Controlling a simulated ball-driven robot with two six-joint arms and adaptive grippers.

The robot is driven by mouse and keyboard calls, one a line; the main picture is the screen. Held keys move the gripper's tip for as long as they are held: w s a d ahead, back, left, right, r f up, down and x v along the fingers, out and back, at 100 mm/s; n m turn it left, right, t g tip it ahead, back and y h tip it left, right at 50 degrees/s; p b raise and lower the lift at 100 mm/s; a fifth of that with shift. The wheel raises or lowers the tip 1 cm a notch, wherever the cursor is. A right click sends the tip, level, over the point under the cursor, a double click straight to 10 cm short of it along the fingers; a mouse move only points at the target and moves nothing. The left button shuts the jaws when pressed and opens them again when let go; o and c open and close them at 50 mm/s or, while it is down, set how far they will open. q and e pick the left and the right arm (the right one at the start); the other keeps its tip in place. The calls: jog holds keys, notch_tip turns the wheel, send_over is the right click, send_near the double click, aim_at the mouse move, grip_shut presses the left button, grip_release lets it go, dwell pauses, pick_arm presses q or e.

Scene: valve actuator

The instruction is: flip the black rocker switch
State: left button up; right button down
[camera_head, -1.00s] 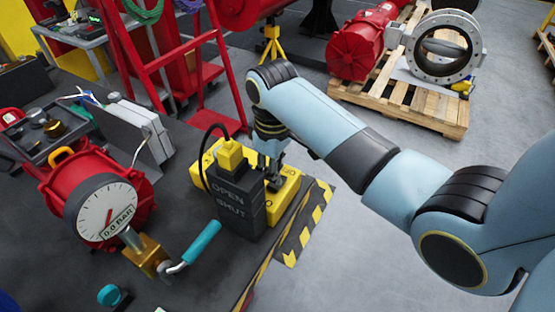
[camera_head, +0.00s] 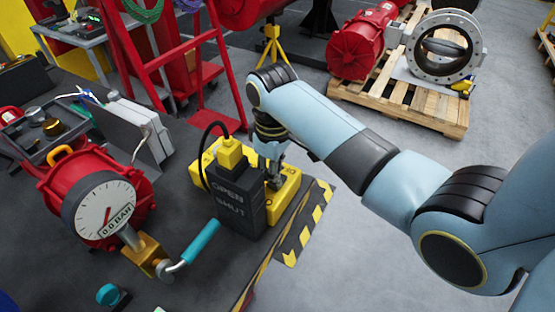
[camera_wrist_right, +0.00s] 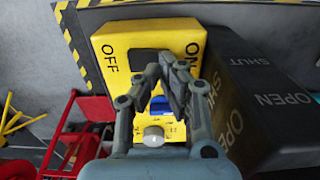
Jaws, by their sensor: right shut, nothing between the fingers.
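The yellow switch box (camera_head: 287,190) stands on the dark table behind the black OPEN/SHUT block (camera_head: 236,207). In the right wrist view the yellow box (camera_wrist_right: 122,42) carries the words OFF and ON. The black rocker switch (camera_wrist_right: 140,58) sits between these words, partly hidden by my fingers. My right gripper (camera_wrist_right: 172,62) is shut and empty, with its fingertips over or at the rocker's ON side. I cannot tell whether they touch it. In the head view my right gripper (camera_head: 273,182) points down at the box and hides the rocker. My left gripper is not in view.
The black block with OPEN and SHUT lettering (camera_wrist_right: 262,90) stands close beside the box. A blue part (camera_wrist_right: 160,103) and a silver knob (camera_wrist_right: 153,136) show below the fingers. A teal-handled lever (camera_head: 201,242) and a red gauge unit (camera_head: 100,205) stand left.

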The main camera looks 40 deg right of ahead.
jog(key=shift+f+b, duration=0.3)
jog(key=shift+f, duration=0.4)
jog(key=shift+r, duration=0.1)
notch_tip(320, 180, up, 2)
jog(key=shift+r+p, duration=0.15)
jog(key=shift+p, duration=1)
jog(key=shift+r, duration=2.3)
